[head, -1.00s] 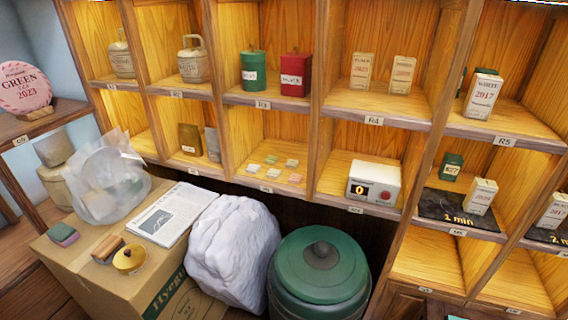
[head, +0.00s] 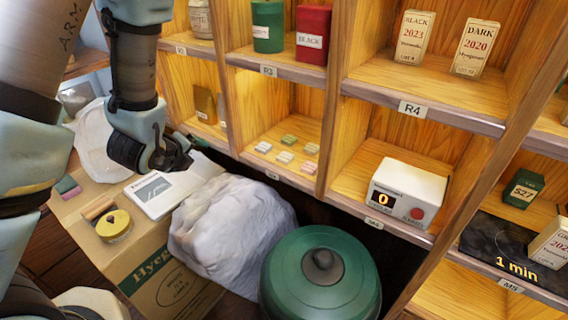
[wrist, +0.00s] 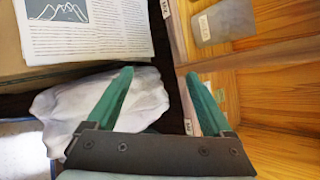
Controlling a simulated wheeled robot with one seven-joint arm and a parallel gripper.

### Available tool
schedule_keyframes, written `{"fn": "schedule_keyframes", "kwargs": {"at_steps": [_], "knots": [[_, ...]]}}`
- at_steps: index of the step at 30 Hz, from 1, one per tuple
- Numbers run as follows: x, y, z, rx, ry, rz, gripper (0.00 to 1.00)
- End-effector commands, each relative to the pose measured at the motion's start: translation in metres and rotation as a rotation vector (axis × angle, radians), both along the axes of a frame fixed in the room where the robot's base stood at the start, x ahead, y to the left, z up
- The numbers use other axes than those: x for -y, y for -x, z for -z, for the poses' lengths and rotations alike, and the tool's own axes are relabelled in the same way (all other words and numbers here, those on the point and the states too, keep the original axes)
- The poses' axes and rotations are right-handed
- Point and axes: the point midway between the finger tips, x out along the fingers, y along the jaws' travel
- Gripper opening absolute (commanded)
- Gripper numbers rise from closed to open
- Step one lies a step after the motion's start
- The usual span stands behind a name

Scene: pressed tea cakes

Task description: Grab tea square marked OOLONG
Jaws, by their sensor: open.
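Several small pale tea squares, green, white and pink, lie flat in the lower cubby below the R3 label; one green square (head: 289,139) is at the back and one pink square (head: 307,166) is at the front right. Any markings on them are too small to read, so I cannot tell which is OOLONG. My gripper (head: 178,160) hangs left of that cubby, above the newspaper and box. In the wrist view my gripper (wrist: 158,75) has its green fingers spread and empty, above a white wrapped lump (wrist: 65,107). The tea squares do not show there.
A white device (head: 404,195) reading 0 stands in the cubby right of the squares. A wooden divider (head: 335,100) separates them. Below are a cardboard box (head: 165,275), the wrapped lump (head: 232,225) and a green lidded jar (head: 320,275). Tea boxes (head: 413,38) stand above.

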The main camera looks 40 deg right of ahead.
Motion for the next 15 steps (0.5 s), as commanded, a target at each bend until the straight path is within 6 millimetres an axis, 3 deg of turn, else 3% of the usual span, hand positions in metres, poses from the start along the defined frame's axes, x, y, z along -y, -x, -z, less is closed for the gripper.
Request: {"fn": "schedule_keyframes", "kwargs": {"at_steps": [1,3,6,10,15], "knots": [[0.024,0.018,0.012,0.107,-0.049,0.180,0.85],[0.052,0.040,0.015,0.268,-0.098,0.403,0.85],[0.082,0.072,0.016,0.473,-0.140,0.663,0.85],[0.106,0.105,0.015,0.670,-0.161,0.882,0.85],[0.121,0.121,0.015,0.778,-0.166,0.990,0.85]]}}
